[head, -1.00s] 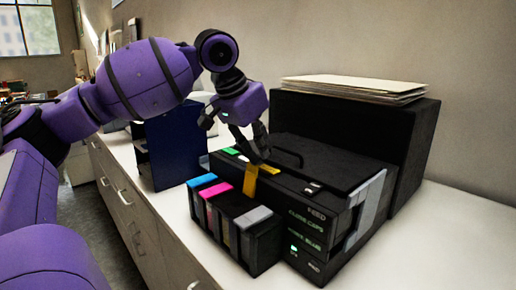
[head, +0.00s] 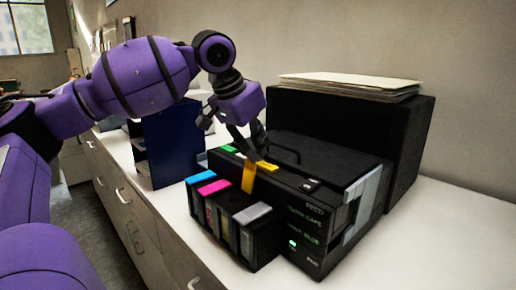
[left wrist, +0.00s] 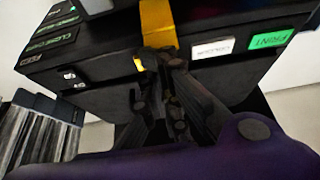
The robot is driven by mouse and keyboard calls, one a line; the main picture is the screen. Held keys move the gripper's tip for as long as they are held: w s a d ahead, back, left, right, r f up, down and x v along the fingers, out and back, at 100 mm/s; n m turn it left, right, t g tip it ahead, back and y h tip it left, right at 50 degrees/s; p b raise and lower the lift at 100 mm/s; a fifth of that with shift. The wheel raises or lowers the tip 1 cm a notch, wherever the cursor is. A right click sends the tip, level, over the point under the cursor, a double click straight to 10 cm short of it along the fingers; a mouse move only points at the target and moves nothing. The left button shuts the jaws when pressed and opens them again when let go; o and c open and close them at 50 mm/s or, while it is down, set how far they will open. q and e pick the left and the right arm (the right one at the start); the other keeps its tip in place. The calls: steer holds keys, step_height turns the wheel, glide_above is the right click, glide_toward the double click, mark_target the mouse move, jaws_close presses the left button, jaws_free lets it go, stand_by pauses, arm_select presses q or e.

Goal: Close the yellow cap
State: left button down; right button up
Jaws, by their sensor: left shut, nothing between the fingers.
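The yellow cap (head: 248,178) stands raised above the row of ink tanks, behind the flat-lying cyan cap (head: 201,178), magenta cap (head: 214,187) and grey cap (head: 252,213). My left gripper (head: 258,151) is shut and empty over the printer top, just behind the yellow cap and close to a small yellow label (head: 267,166). In the left wrist view the left gripper (left wrist: 160,60) has its fingertips close to a yellow strip (left wrist: 158,22); I cannot tell whether they touch it. My right gripper is not in view.
The black printer (head: 330,160) stands on a white counter (head: 455,230), with a taller black box behind it topped by papers (head: 350,86). A dark blue holder (head: 170,145) stands behind the left end. The counter is clear at the right.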

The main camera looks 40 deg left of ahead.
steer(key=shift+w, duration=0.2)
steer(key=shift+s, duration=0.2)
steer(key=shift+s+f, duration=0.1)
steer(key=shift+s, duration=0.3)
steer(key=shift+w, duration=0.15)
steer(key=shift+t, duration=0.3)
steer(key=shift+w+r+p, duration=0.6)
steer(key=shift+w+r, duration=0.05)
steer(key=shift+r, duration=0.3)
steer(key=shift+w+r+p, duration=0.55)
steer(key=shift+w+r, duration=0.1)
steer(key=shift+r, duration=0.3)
